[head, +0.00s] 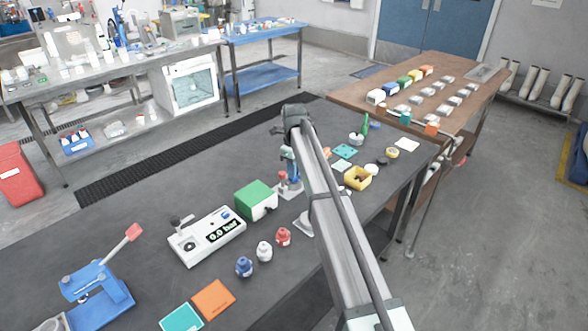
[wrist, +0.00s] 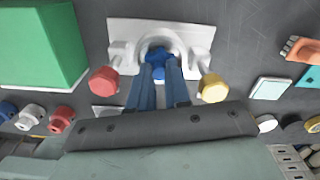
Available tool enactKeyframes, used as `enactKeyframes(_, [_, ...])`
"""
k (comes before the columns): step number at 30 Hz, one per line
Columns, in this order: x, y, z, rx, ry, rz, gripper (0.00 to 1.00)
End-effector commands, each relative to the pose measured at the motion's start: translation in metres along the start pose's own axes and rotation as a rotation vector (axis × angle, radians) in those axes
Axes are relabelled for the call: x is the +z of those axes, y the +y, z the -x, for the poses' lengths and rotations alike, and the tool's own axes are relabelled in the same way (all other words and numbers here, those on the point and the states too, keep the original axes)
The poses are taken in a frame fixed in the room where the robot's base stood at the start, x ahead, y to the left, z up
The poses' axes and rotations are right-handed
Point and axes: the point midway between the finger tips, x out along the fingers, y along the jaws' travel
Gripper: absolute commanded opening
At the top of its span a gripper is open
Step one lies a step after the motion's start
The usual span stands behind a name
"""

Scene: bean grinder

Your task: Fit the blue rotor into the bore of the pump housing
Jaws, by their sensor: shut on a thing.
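The blue rotor (wrist: 158,57) is between my gripper's fingertips (wrist: 160,68) in the wrist view. My gripper is shut on it. The white pump housing (wrist: 200,35) lies just beyond the fingertips, with a red knob (wrist: 104,80) on its left and a yellow knob (wrist: 213,87) on its right. The rotor overlaps the housing's curved middle in this view. I cannot tell whether it is inside the bore or above it. In the head view the housing's base (head: 287,192) and red knob show beside my gripper (head: 290,172); my arm hides the rest.
Dark table is clear behind the housing.

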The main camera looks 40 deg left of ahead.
Motion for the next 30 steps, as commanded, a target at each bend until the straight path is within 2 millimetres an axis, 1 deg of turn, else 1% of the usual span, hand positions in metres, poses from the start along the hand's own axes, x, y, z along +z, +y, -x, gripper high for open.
enactKeyframes(30, [0.0001, -0.0001, -0.0079, 0.000, 0.000, 0.000, 0.00])
